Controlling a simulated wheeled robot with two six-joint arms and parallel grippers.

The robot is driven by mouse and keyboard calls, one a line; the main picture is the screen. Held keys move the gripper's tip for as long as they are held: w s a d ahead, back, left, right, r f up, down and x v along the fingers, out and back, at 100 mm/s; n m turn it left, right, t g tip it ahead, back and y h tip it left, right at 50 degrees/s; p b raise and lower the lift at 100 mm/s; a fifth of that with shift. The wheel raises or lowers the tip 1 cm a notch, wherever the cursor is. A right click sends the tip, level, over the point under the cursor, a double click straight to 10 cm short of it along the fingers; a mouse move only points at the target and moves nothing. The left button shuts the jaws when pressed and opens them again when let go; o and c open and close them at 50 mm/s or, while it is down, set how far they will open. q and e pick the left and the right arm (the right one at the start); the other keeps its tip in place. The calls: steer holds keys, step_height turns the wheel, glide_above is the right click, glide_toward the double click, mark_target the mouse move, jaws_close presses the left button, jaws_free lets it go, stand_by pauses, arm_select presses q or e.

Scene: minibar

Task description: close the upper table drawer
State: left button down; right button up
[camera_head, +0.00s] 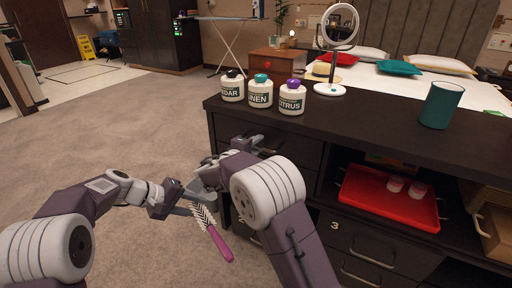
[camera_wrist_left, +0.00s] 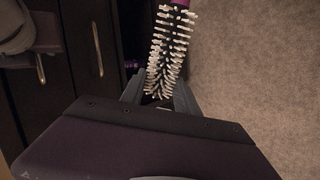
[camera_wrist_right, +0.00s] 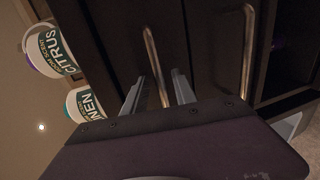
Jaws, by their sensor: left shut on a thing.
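The upper drawer (camera_head: 292,132) is a dark front under the left part of the counter, partly hidden by my right arm. I cannot tell how far out it stands. Its metal handle (camera_wrist_right: 157,65) shows in the right wrist view. My right gripper (camera_head: 250,143) is at that handle, its two fingers apart with the bar between them; in the right wrist view the gripper (camera_wrist_right: 158,92) looks open. My left gripper (camera_head: 190,206) is shut on a round hairbrush (camera_head: 219,243) with pale bristles and a purple handle, held in front of the cabinet; it also shows in the left wrist view (camera_wrist_left: 167,50).
Three labelled jars (camera_head: 260,92), a ring-light mirror (camera_head: 331,88) and a teal cup (camera_head: 441,106) stand on the counter (camera_head: 375,125). A red tray (camera_head: 385,207) with pink-and-white items sits in the open shelf. Another drawer handle (camera_wrist_right: 248,55) is beside the first. Carpet (camera_head: 110,140) is clear at left.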

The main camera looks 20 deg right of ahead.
arm_select(q)
steer(key=shift+r, duration=0.1)
arm_select(e)
steer(key=shift+a, duration=0.15)
